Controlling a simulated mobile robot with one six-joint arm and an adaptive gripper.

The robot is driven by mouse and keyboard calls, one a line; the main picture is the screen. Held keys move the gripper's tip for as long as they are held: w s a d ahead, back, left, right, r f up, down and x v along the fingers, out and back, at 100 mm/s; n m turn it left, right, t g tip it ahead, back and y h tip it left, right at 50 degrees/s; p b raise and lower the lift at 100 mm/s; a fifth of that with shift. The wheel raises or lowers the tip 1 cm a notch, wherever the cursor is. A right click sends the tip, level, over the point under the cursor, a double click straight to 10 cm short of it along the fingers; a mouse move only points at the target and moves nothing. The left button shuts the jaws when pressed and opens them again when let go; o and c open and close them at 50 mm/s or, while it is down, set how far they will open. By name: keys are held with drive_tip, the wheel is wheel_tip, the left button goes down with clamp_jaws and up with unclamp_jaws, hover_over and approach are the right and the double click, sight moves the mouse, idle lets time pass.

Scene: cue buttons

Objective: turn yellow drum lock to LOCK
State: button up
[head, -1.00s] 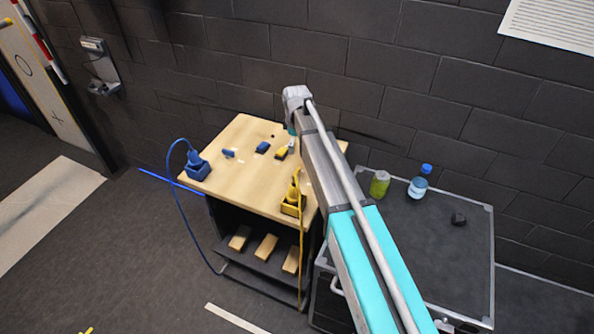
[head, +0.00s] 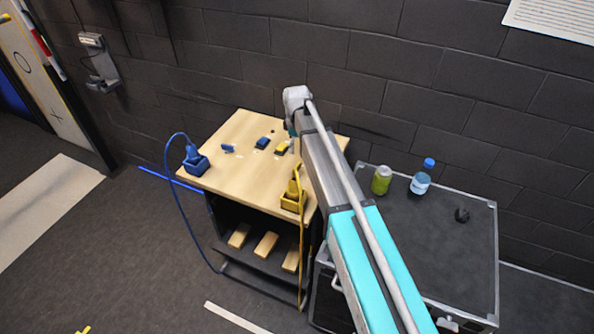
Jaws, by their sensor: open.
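A small yellow block (head: 282,147) sits near the back of the wooden tabletop (head: 235,180), beside a dark blue block (head: 262,142). I cannot tell whether this yellow block is the drum lock; the lock may be hidden behind my arm. A smaller blue piece (head: 228,148) lies further left. My arm reaches over the right part of the tabletop. Only a thin grey sliver of my gripper (head: 292,146) shows past the arm, just right of the yellow block. Its fingertips and any contact are hidden. No LOCK marking is readable.
A blue plug unit (head: 196,160) with a looping cable stands at the left edge. A yellow plug unit (head: 293,197) with a hanging cable stands at the front right. A black case (head: 420,255) at the right carries a green can (head: 381,180) and a bottle (head: 421,178).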

sight(297, 166)
drive_tip(key=shift+f+b, duration=5.15)
drive_tip(key=shift+f, duration=0.35)
drive_tip(key=c, duration=0.9)
